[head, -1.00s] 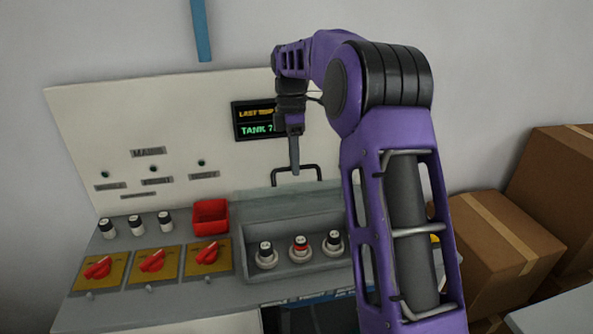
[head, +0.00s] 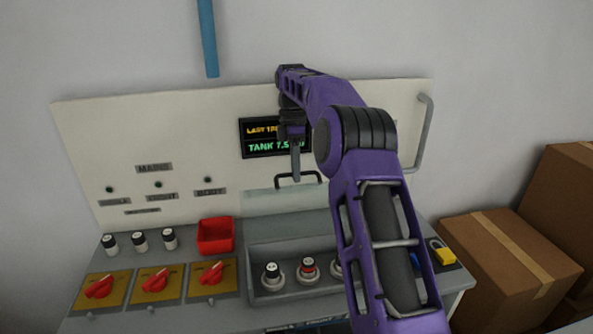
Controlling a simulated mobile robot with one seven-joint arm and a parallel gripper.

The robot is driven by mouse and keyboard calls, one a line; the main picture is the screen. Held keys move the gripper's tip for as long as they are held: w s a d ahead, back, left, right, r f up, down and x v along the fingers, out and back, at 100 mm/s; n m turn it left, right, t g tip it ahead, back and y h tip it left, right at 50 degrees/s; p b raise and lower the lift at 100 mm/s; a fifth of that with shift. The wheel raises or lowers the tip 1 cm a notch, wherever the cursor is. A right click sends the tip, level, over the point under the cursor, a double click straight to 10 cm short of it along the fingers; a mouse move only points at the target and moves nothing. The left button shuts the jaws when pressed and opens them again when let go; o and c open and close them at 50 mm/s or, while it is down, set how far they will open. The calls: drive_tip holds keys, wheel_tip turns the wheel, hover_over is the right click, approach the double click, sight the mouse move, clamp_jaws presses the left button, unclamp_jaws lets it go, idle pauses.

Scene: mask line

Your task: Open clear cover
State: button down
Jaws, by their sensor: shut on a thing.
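The clear cover (head: 270,201) is a pale see-through panel, raised at the back edge of a grey recessed box (head: 262,244) on the console. Its dark bar handle (head: 311,174) stands at its top edge. My gripper (head: 296,173) points down and is shut on the handle; its fingers are seen edge-on. In the open recess below sit a black-and-white capped plug (head: 272,272) and a red-banded plug (head: 308,269). A third plug (head: 336,268) is partly hidden behind my purple arm.
Left of the box are a red bin (head: 215,236), red rotary switches (head: 155,285) and small black-and-white caps (head: 140,240). A display (head: 262,147) is behind my wrist. A yellow padlock (head: 441,252) lies right of my arm; cardboard boxes (head: 510,260) stand further right.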

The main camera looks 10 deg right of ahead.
drive_tip(key=shift+f, duration=0.15)
drive_tip(key=c, duration=0.9)
unclamp_jaws()
drive_tip(key=shift+w, duration=0.25)
drive_tip(key=shift+s, duration=0.1)
